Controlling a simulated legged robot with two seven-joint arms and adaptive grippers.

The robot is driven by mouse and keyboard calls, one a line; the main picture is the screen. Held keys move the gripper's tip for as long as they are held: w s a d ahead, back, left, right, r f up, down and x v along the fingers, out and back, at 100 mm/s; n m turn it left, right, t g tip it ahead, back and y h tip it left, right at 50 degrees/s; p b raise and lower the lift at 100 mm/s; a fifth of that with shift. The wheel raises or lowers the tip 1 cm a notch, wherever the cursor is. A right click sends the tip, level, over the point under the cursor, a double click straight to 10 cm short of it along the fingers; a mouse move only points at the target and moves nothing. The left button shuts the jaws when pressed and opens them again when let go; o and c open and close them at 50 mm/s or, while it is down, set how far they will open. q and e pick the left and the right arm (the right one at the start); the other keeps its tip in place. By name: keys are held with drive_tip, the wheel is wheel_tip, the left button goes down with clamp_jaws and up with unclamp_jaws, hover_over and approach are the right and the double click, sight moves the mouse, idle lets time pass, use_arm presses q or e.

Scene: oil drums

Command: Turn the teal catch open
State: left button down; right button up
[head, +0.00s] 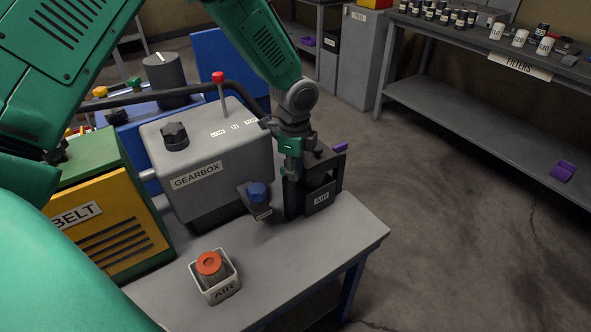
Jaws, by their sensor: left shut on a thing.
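My left gripper (291,190) points down at the left side of a dark box labelled AIR (321,194), near the right end of the grey bench. It is shut on what appears to be the teal catch, at the box's side. The gripper hides most of the catch, so its turn angle cannot be told. My right gripper is not in view.
The grey gearbox (212,172) with a red-topped rod stands close left of the gripper. A blue-capped spout (257,192) sits between them. A white AIR container (214,285) with an orange-ringed filter stands in front. The yellow BELT box (115,225) is at left.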

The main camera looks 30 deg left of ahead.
use_arm(q)
drive_tip(key=shift+s+a+f, duration=0.15)
drive_tip(key=shift+a, duration=0.55)
drive_tip(key=shift+s+a+f, duration=0.1)
drive_tip(key=shift+a+f, duration=0.05)
drive_tip(key=shift+a, duration=0.5)
drive_tip(key=shift+d, duration=0.35)
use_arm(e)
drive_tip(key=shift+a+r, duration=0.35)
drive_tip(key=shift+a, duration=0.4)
use_arm(q)
drive_tip(key=shift+r+m+p, duration=0.15)
drive_tip(key=shift+m+p, duration=0.55)
drive_tip(key=shift+p, duration=0.15)
drive_tip(key=shift+w+m+p, duration=0.1)
drive_tip(key=shift+m+p, duration=0.85)
drive_tip(key=shift+m, duration=0.05)
drive_tip(key=shift+m+p, duration=1.1)
drive_tip(key=shift+m, duration=0.7)
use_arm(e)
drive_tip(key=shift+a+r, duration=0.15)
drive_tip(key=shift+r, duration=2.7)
use_arm(q)
drive_tip(key=shift+d, duration=0.1)
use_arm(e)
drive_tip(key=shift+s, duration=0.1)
use_arm(q)
drive_tip(key=c, duration=1.9)
unclamp_jaws()
drive_tip(key=shift+f, duration=0.2)
